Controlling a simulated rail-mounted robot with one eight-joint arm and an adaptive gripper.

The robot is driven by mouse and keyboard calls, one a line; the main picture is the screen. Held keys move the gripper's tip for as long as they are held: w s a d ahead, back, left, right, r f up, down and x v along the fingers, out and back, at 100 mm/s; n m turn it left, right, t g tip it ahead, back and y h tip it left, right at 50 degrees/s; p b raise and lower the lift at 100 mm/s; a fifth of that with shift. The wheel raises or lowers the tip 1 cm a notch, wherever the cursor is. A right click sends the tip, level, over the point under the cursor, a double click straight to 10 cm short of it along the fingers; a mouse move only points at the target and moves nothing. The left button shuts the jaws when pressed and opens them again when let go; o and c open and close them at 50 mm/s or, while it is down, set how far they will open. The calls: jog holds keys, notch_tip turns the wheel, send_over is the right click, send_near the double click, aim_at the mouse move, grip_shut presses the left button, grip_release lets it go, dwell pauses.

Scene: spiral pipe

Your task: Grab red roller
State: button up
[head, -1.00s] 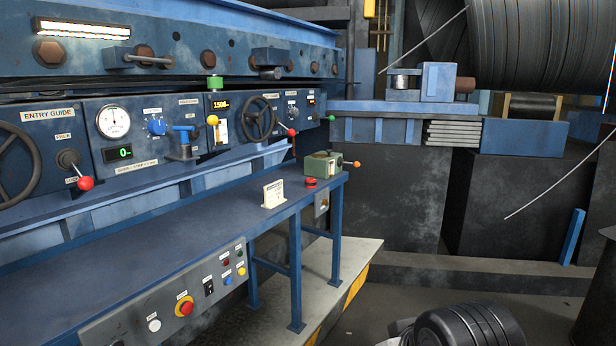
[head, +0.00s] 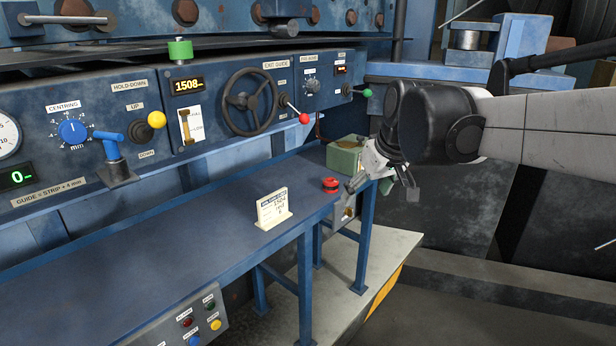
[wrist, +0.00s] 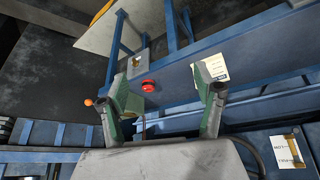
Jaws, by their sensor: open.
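The red roller (head: 331,185) is a small red piece standing on the blue bench near its right end. It also shows in the wrist view (wrist: 148,86), between the spread fingers and nearer the left one. My gripper (head: 385,186) is open and empty, just right of the roller in the head view and apart from it. In the wrist view my gripper (wrist: 160,84) shows both fingers wide apart. A green box (head: 345,153) sits behind the roller, partly hidden by my gripper.
A cream card (head: 272,208) stands on the blue bench (head: 180,255) left of the roller. The control panel behind carries a black handwheel (head: 249,101) and a red-knobbed lever (head: 303,118). The front of the bench top is clear.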

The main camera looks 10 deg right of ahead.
jog(key=w+d+r+n+g+p, duration=0.15)
jog(key=w+p, duration=0.25)
jog(key=w, duration=1.4)
jog(key=n+y+p, duration=0.2)
jog(key=n+p, duration=0.2)
jog(key=p, duration=0.1)
send_near(331, 182)
jog(key=shift+g, duration=0.45)
jog(key=x, duration=0.3)
jog(key=w+x, duration=0.1)
jog(key=x, duration=0.2)
jog(key=shift+w+d+r+p, duration=0.1)
jog(key=shift+d+p, duration=0.15)
jog(key=shift+p, duration=0.1)
jog(key=x, duration=0.2)
jog(key=p+x, duration=0.1)
jog(key=x, duration=0.1)
jog(key=shift+w+r, duration=0.1)
jog(key=shift+w, duration=0.25)
jog(key=shift+w+a+f, duration=0.15)
jog(key=shift+f, duration=0.5)
jog(key=c, duration=1.4)
